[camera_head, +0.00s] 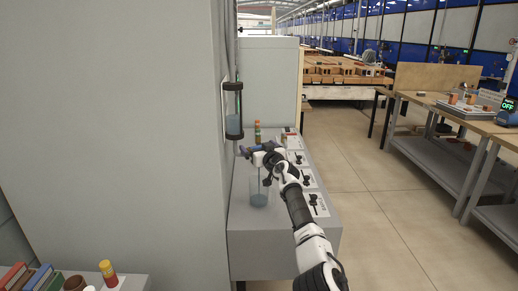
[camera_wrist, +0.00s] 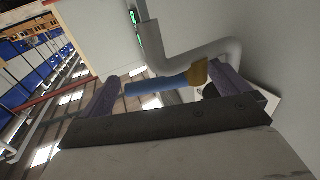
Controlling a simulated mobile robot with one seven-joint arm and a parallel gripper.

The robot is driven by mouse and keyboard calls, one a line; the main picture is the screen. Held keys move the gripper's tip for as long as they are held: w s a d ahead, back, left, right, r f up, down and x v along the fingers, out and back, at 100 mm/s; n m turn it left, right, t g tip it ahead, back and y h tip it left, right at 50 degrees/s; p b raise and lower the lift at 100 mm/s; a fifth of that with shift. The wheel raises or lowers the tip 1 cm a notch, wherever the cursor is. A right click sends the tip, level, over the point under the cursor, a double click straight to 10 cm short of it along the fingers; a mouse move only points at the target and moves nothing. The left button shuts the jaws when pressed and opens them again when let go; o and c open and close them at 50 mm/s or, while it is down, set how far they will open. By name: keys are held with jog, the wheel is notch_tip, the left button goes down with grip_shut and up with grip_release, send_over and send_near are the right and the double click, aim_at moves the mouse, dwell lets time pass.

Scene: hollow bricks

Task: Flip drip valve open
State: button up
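The drip valve shows in the wrist view as a blue lever handle (camera_wrist: 158,85) with a brass-coloured body (camera_wrist: 198,73) at the end of a grey bent pipe (camera_wrist: 205,52). My gripper's two purple-grey fingers (camera_wrist: 165,78) are apart, with the blue handle showing across the gap between them. I cannot tell whether a finger touches it. A clear beaker (camera_head: 258,198) with blue liquid stands below my gripper.
The grey bench (camera_head: 270,232) carries several black levers on white plates (camera_head: 318,205) to the right of my gripper. A stack of coloured pieces (camera_head: 257,132) stands behind. A large grey wall (camera_head: 110,120) closes the left side. The floor to the right is clear.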

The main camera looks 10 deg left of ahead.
jog(key=b+v, duration=0.1)
jog(key=v, duration=1.2)
jog(key=shift+s+d, duration=0.15)
jog(key=shift+s, duration=0.2)
jog(key=shift+c, duration=0.4)
